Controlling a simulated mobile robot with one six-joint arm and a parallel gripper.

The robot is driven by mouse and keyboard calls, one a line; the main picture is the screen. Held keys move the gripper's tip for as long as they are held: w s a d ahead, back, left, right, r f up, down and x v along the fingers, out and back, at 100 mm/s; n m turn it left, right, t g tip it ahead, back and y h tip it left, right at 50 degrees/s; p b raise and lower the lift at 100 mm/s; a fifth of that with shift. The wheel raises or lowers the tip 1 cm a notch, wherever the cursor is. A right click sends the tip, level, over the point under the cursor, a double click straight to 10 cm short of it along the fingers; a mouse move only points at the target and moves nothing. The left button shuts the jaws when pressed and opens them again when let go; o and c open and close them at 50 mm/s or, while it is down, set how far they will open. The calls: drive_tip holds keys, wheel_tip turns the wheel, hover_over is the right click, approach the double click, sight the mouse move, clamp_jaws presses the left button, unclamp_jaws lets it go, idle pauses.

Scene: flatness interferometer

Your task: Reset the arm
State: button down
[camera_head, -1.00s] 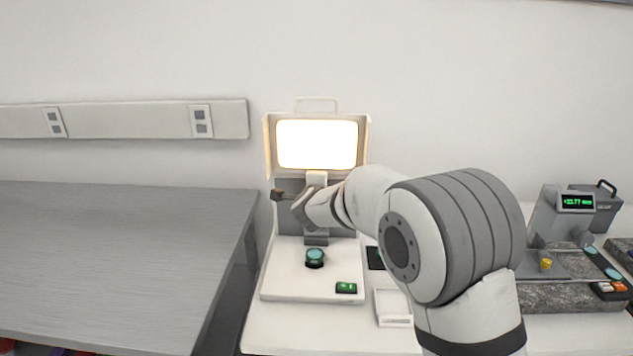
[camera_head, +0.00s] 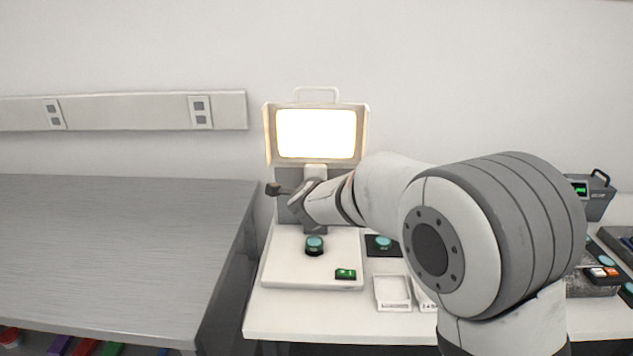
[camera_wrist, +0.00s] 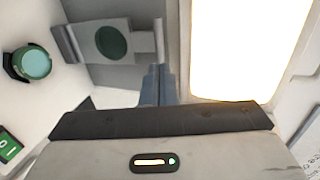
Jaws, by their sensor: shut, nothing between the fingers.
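My gripper (camera_wrist: 156,84) is shut and empty in the wrist view, its narrow fingers together. In the head view my arm reaches from the right to the interferometer, and the gripper end is partly hidden behind the wrist. The white interferometer (camera_head: 290,274) has a bright lit screen (camera_head: 316,133) on top and a grey column below it. The screen also fills the upper right of the wrist view (camera_wrist: 245,45). A teal-topped round piece (camera_head: 314,243) sits on the base, and it shows at left in the wrist view (camera_wrist: 36,64). A green switch (camera_head: 345,274) is at the base's front right.
A white tray (camera_head: 378,306) and a dark pad (camera_head: 370,250) with a teal round piece (camera_head: 384,242) lie right of the base. A grey bench (camera_head: 120,250) stands at left. Instruments with a green display (camera_head: 580,188) are at far right, partly behind my arm.

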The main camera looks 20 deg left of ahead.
drive_tip(key=s+d+r+n+g, duration=0.1)
drive_tip(key=s+d+n+g, duration=0.1)
drive_tip(key=s+d+n, duration=0.6)
drive_tip(key=s+d+r+n+g, duration=0.1)
drive_tip(key=s+d+g, duration=0.25)
drive_tip(key=d, duration=0.75)
drive_tip(key=s+d+f+n+g+h, duration=0.2)
drive_tip(key=s+d+f+n, duration=0.1)
drive_tip(key=s+d, duration=0.7)
drive_tip(key=s+d+f+n+g+h, duration=0.2)
drive_tip(key=s+d+f, duration=0.3)
drive_tip(key=s+d, duration=0.5)
drive_tip(key=shift+s+n+g, duration=0.5)
drive_tip(key=shift+s+g, duration=0.25)
drive_tip(key=shift+s, duration=0.5)
